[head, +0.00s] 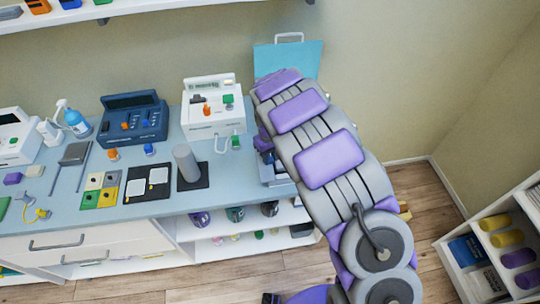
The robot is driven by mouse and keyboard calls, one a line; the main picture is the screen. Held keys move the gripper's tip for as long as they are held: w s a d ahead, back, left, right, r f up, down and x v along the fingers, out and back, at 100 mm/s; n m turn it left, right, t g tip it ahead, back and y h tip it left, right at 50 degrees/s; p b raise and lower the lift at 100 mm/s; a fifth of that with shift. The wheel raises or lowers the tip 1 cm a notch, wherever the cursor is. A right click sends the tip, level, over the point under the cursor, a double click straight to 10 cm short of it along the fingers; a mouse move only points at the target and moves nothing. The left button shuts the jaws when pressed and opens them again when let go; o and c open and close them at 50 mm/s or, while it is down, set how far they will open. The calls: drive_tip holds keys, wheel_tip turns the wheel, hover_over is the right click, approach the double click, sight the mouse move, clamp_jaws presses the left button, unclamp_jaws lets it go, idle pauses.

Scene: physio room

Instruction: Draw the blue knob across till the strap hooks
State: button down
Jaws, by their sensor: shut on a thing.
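My grey arm with purple pads rises from the lower right across the bench's right end. It hides its own gripper and what lies behind it, so I cannot see the jaws or what they hold. A small blue knob-like piece (150,149) sits on the bench in front of a dark blue device (134,120), apart from my arm. I cannot tell if it is the task's knob. No strap or hook shows. A teal panel with a handle (288,60) stands upright behind my arm. Part of a blue-grey thing (270,174) shows below it at my arm's left edge.
The blue bench (235,190) carries a white device (213,105), a grey cylinder on a black base (186,163), a black tray with white pads (148,184) and a spray bottle (77,120). A white shelf unit (490,245) stands right.

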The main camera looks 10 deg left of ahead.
drive_tip(key=w+d+p, duration=0.1)
drive_tip(key=d, duration=0.4)
drive_tip(key=w+d+p, duration=0.1)
drive_tip(key=w+d, duration=0.1)
drive_tip(key=d, duration=0.4)
drive_tip(key=w+d+p, duration=0.1)
drive_tip(key=w+d, duration=0.1)
drive_tip(key=d, duration=0.4)
drive_tip(key=c, duration=1.3)
unclamp_jaws()
drive_tip(key=shift+d, duration=0.1)
drive_tip(key=o, duration=0.4)
drive_tip(key=shift+d, duration=0.25)
drive_tip(key=shift+c, duration=0.2)
